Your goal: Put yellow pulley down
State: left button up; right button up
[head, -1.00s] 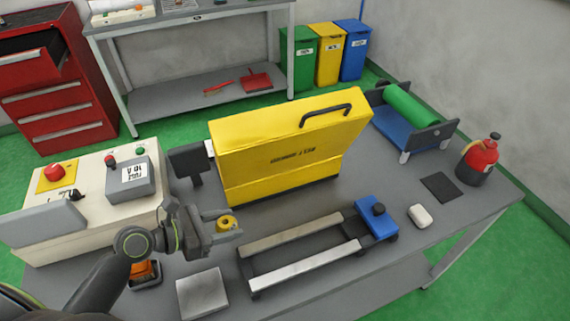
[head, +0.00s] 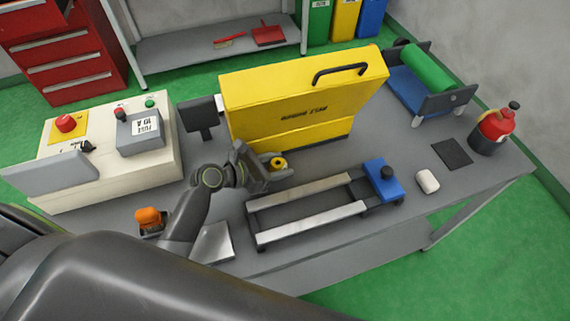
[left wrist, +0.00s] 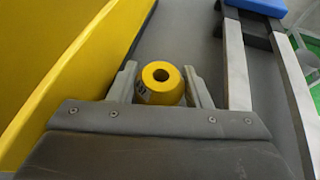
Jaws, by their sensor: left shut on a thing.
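The yellow pulley (head: 278,163) is a small yellow ring with a dark centre hole. My left gripper (head: 276,172) is shut on it, between the yellow cover and the rail frame. In the left wrist view the pulley (left wrist: 161,82) sits between the two fingers of the gripper (left wrist: 164,92), with its hole facing the camera. I cannot tell whether the pulley touches the table below. My right gripper is not in view.
The large yellow cover (head: 290,100) stands just behind the gripper. A rail frame with a blue end block (head: 374,182) lies in front and to the right. A square metal plate (head: 213,243) and an orange item (head: 149,218) sit at the left front. Grey table (head: 330,245) is bare in front.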

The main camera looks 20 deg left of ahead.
aim_at(286, 165)
pick_arm(q)
jog(key=shift+w+d+f, duration=0.75)
jog(key=shift+w+f, duration=0.1)
jog(key=shift+w+d+f, duration=0.1)
jog(key=shift+f, duration=0.15)
jog(key=o, duration=0.7)
jog(key=shift+c, duration=0.2)
jog(key=shift+o, duration=0.2)
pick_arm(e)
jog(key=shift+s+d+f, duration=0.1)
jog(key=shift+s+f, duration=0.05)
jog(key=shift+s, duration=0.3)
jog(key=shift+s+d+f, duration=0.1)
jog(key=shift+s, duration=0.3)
